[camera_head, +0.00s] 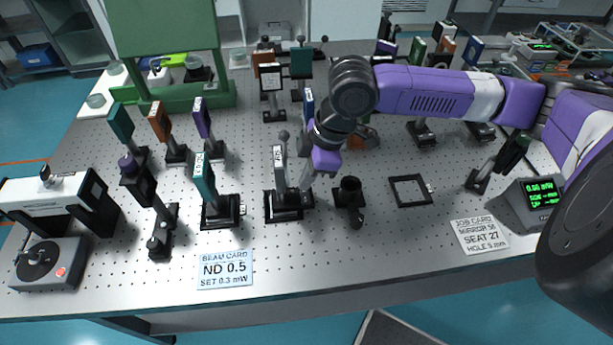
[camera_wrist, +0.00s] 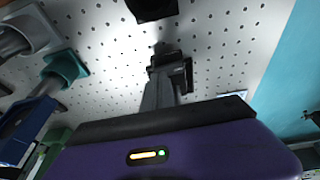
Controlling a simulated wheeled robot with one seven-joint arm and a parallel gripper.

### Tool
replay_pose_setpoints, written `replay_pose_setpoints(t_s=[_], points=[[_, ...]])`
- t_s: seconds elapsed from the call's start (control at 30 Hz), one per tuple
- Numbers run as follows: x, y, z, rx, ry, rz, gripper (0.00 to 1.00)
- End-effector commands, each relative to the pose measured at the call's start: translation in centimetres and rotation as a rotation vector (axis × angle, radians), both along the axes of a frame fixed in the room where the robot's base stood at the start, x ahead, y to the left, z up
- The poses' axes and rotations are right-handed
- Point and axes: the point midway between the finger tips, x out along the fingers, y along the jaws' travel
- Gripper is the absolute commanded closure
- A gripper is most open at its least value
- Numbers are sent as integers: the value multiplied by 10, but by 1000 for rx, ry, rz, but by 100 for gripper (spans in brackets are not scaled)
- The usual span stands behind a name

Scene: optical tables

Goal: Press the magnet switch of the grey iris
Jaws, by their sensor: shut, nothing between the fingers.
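A grey upright mount with a white label, apparently the grey iris (camera_head: 279,168), stands on a black base (camera_head: 284,207) in the middle of the table in the head view. My gripper (camera_head: 307,188) points down just right of its plate. Its fingertips are low, close to the right end of that base. I cannot tell whether they touch it. In the wrist view the fingers (camera_wrist: 168,72) are together and hold nothing. The magnet switch cannot be made out clearly, and the fingers partly cover that end of the base.
A black post holder (camera_head: 349,192) stands close right of my gripper. A teal mount (camera_head: 205,180) stands left of the iris. A black square frame (camera_head: 411,190) lies farther right. A beam card (camera_head: 225,269) lies at the front edge. Bare perforated table (camera_head: 330,250) shows in front.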

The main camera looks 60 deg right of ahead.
Motion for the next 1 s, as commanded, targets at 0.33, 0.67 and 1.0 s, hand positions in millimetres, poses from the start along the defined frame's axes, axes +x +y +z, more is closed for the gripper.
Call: replay_pose_setpoints(t_s=[0.33, 0.67, 1.0], points=[[1, -2, -4, 34, 29, 0, 100], [-5, 5, 0, 33, 29, 0, 100], [-8, 10, 1, 33, 29, -1, 100]])
